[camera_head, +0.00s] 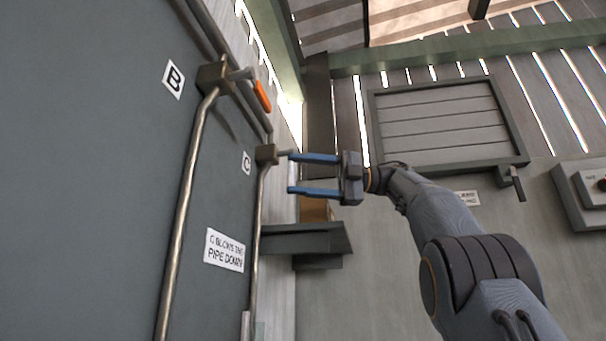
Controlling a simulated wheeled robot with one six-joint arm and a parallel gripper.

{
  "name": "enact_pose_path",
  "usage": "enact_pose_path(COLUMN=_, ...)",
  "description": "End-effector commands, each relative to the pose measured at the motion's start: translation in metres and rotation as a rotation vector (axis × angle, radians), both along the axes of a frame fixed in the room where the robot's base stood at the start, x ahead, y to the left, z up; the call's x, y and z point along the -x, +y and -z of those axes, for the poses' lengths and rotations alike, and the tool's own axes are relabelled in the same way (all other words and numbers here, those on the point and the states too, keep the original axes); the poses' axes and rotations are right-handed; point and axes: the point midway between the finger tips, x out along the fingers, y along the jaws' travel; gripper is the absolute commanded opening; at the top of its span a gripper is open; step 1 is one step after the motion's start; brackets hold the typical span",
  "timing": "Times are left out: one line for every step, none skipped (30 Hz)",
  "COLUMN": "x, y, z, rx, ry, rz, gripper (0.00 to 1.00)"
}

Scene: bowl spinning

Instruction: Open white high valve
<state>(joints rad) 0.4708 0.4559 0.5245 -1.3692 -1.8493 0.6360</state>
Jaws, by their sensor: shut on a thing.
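My gripper (291,174), with two blue fingers, reaches left to the valve marked C (267,154) on the dark panel. The upper fingertip is at the end of the valve's short stem. The fingers are shut on the valve's handle with a gap between them. The handle's white part is hard to make out against the pale wall, so its angle cannot be told.
An orange-handled valve (262,97) near the B label (174,79) sits higher left. Pipes run down the panel (90,170). A dark ledge (305,238) juts out below my gripper. A shuttered hatch (445,125) and a control box (585,195) are at right.

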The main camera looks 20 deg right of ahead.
Motion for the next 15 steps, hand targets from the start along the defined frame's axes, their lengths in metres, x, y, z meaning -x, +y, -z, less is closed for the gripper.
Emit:
enact_pose_path(x=0.0001, y=-0.0005, z=-0.0013, rx=0.004, ry=-0.009, rz=0.004, gripper=0.18)
enact_pose_path(x=0.0003, y=-0.0015, z=-0.0012, rx=0.007, ry=-0.015, rz=0.005, gripper=0.18)
enact_pose_path(x=0.0005, y=-0.0027, z=-0.0012, rx=0.011, ry=-0.021, rz=0.007, gripper=0.18)
enact_pose_path(x=0.0006, y=-0.0035, z=-0.0011, rx=0.012, ry=-0.024, rz=0.009, gripper=0.18)
enact_pose_path(x=0.0006, y=-0.0042, z=-0.0011, rx=0.014, ry=-0.026, rz=0.01, gripper=0.18)
enact_pose_path(x=0.0008, y=-0.0052, z=-0.001, rx=0.015, ry=-0.028, rz=0.012, gripper=0.18)
enact_pose_path(x=0.0008, y=-0.0057, z=-0.001, rx=0.016, ry=-0.03, rz=0.013, gripper=0.18)
enact_pose_path(x=0.0008, y=-0.0064, z=-0.0009, rx=0.016, ry=-0.031, rz=0.015, gripper=0.18)
enact_pose_path(x=0.0008, y=-0.0071, z=-0.0009, rx=0.016, ry=-0.031, rz=0.016, gripper=0.18)
enact_pose_path(x=0.0008, y=-0.0075, z=-0.0009, rx=0.017, ry=-0.032, rz=0.017, gripper=0.18)
enact_pose_path(x=0.0008, y=-0.008, z=-0.0009, rx=0.017, ry=-0.032, rz=0.018, gripper=0.18)
enact_pose_path(x=0.0008, y=-0.0086, z=-0.0009, rx=0.017, ry=-0.032, rz=0.019, gripper=0.18)
enact_pose_path(x=0.0008, y=-0.0089, z=-0.0009, rx=0.017, ry=-0.032, rz=0.02, gripper=0.17)
enact_pose_path(x=0.0009, y=-0.0092, z=-0.0009, rx=0.017, ry=-0.032, rz=0.021, gripper=0.17)
enact_pose_path(x=0.0008, y=-0.0095, z=-0.001, rx=0.017, ry=-0.032, rz=0.021, gripper=0.17)
